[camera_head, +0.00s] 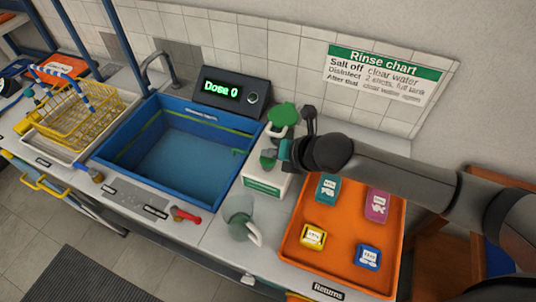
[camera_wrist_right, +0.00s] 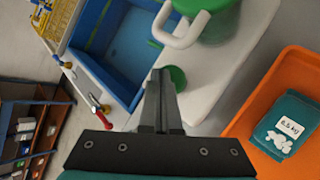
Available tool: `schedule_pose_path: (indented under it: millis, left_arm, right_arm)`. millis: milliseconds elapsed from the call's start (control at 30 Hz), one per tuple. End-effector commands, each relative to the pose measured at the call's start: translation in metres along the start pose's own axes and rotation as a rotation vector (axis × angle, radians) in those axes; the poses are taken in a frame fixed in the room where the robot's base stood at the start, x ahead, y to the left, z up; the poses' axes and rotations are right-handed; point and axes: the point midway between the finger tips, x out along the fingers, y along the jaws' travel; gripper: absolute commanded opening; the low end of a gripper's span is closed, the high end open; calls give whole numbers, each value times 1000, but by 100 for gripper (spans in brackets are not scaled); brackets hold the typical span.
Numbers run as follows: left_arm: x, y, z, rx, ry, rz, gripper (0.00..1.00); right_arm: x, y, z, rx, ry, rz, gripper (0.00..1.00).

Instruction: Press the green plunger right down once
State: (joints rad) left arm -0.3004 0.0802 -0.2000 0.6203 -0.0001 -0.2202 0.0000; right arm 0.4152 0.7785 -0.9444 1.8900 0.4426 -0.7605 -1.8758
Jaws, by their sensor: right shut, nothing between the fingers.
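The green plunger (camera_head: 267,159) is a round green cap on top of a white dispenser box (camera_head: 263,184) with a green label, right of the blue sink. In the right wrist view the plunger (camera_wrist_right: 178,78) shows as a green disc partly behind my fingers. My right gripper (camera_wrist_right: 160,74) is shut and empty, its tips overlapping the disc's left part in that view. Whether they touch it I cannot tell. The head view shows the right gripper (camera_head: 276,153) beside the cap, partly covering it. The display (camera_head: 222,91) reads "Dose 0". My left gripper is out of view.
A green-lidded jug (camera_head: 283,115) stands close behind the gripper. A clear jug (camera_head: 241,211) with a white handle stands in front of the dispenser. An orange tray (camera_head: 340,236) with several coloured packets lies to the right. The blue sink (camera_head: 180,150) is left, with a red-handled valve (camera_head: 186,215).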

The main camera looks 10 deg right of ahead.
Motion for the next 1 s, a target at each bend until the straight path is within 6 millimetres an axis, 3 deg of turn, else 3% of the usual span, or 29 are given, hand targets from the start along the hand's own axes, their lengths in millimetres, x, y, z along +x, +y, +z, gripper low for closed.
schedule_pose_path:
  millis: [1000]
  left_arm:
    - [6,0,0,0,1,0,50]
  right_arm:
    - [8,-6,-9,2,7,-3,0]
